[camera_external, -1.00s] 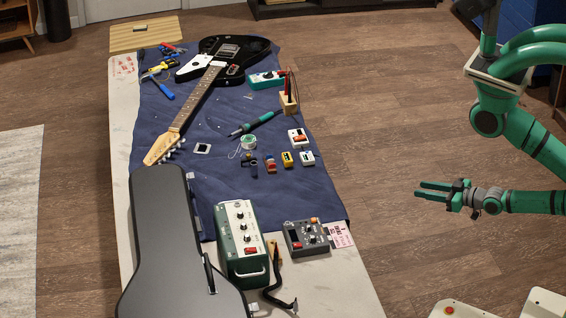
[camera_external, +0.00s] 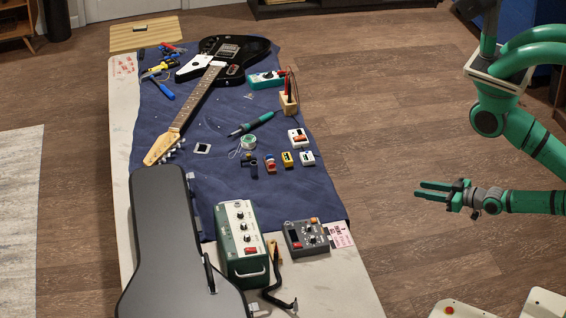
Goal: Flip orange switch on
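A dark grey control box (camera_external: 306,238) stands on the near right part of the table, with several knobs on its top. A small orange switch (camera_external: 314,221) is at its far right corner, and a red part (camera_external: 296,246) is at its near left. Whether the orange switch is on or off is too small to tell. My gripper (camera_external: 418,190) is open and empty. It is over the floor to the right of the table, pointing left, well apart from the box.
A green amplifier (camera_external: 230,262) with a red switch stands left of the box. A black guitar case (camera_external: 165,230) lies further left. A pink tag (camera_external: 341,236) is beside the box. Small pedals (camera_external: 287,159) and a soldering iron (camera_external: 256,122) lie on the blue mat (camera_external: 220,185). Floor between gripper and table is clear.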

